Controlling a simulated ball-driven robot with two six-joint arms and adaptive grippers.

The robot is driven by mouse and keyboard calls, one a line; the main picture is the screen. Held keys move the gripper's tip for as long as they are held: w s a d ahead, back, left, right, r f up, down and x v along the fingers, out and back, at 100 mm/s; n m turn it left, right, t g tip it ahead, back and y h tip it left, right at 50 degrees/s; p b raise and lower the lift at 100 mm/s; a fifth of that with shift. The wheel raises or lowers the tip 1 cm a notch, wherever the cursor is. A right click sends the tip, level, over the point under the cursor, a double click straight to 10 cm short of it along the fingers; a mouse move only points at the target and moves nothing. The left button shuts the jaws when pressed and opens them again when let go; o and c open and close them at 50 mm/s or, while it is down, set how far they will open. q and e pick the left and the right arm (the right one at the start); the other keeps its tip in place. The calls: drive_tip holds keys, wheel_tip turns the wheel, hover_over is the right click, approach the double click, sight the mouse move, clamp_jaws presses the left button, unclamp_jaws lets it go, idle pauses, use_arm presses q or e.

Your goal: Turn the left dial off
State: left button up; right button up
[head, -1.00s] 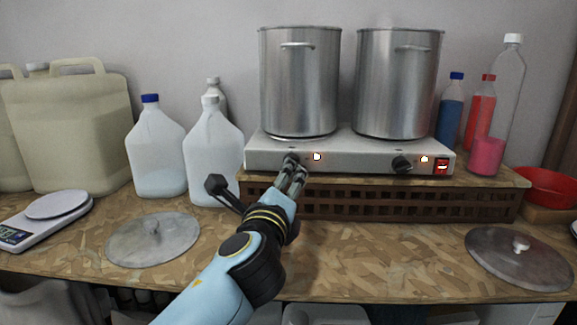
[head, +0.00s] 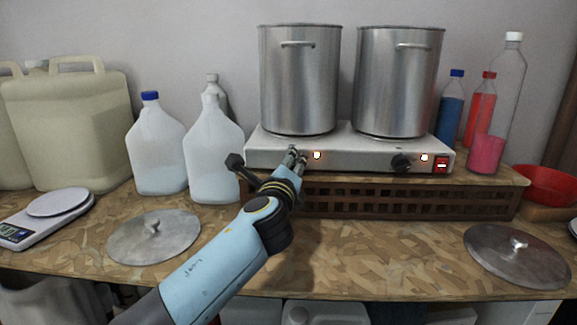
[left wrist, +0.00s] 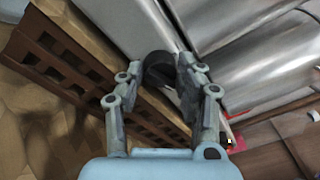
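The hot plate unit (head: 345,160) has a left dial and a right dial (head: 401,162) on its front, each with a small lit lamp to its right; the left lamp (head: 317,155) glows. My left gripper (head: 296,156) is at the left dial and covers it in the head view. My right gripper is not in view.
Two steel pots (head: 300,80) stand on the unit, which rests on a brown slatted crate (head: 400,200). White jugs (head: 212,150) stand close to the left of my gripper. Metal lids (head: 153,238) lie on the bench at both sides. The bench front middle is clear.

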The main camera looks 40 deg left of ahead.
use_arm(q)
drive_tip(key=c, duration=0.6)
drive_tip(key=shift+f+n+y+b, duration=0.15)
drive_tip(key=shift+n+y+b, duration=0.05)
drive_tip(key=shift+n+b, duration=2.3)
drive_tip(key=shift+f+n+y+b, duration=0.1)
drive_tip(key=shift+n+y+b, duration=0.1)
drive_tip(key=shift+n+b, duration=2.2)
drive_tip(key=shift+f+n+y+b, duration=0.15)
drive_tip(key=shift+n+y+b, duration=0.05)
drive_tip(key=shift+n+b, duration=2.3)
drive_tip(key=o, duration=1.2)
drive_tip(key=shift+r, duration=0.1)
drive_tip(key=shift+c, duration=0.2)
